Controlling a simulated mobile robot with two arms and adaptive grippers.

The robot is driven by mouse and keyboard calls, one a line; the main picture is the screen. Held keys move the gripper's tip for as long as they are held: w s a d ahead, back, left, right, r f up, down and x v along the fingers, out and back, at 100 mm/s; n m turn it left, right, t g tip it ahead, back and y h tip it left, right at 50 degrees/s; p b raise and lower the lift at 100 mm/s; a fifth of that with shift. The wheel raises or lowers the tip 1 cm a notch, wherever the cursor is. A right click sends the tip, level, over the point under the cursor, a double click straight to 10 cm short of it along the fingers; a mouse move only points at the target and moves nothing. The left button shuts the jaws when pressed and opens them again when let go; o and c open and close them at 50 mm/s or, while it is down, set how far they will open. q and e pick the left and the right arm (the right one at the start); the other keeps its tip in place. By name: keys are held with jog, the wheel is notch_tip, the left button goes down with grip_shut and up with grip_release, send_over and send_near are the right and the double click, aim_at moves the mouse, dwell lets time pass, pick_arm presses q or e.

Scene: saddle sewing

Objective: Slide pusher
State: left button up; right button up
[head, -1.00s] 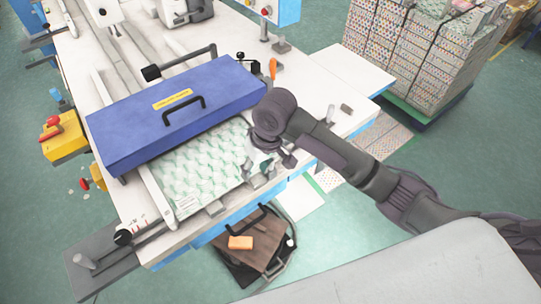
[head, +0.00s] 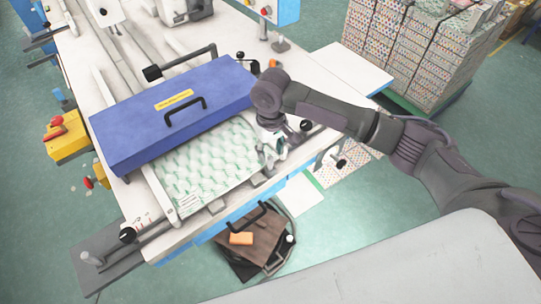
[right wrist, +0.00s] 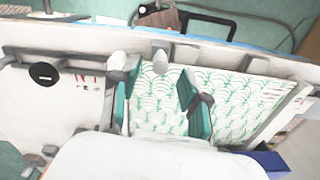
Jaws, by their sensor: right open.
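My right gripper (head: 271,150) points down over the right front corner of the white machine table (head: 190,232). In the right wrist view it (right wrist: 160,100) is open, its two green-padded fingers apart with green-patterned sheets between and below them. The stack of patterned sheets (head: 205,165) lies in front of the blue cover. A black round knob (head: 305,125) is just right of my gripper; a black disc (right wrist: 43,73) shows in the right wrist view. I cannot tell which part is the pusher. Grey metal tabs (right wrist: 160,61) stand along the front edge. My left gripper is not in view.
A blue cover (head: 175,110) with a black handle spans the table behind the sheets. A guide rail (head: 160,192) with a black knob (head: 127,235) is at the left. Stacked printed sheets (head: 415,50) are at back right.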

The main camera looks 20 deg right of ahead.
aim_at(271, 158)
jog(key=shift+f, duration=2.1)
grip_shut()
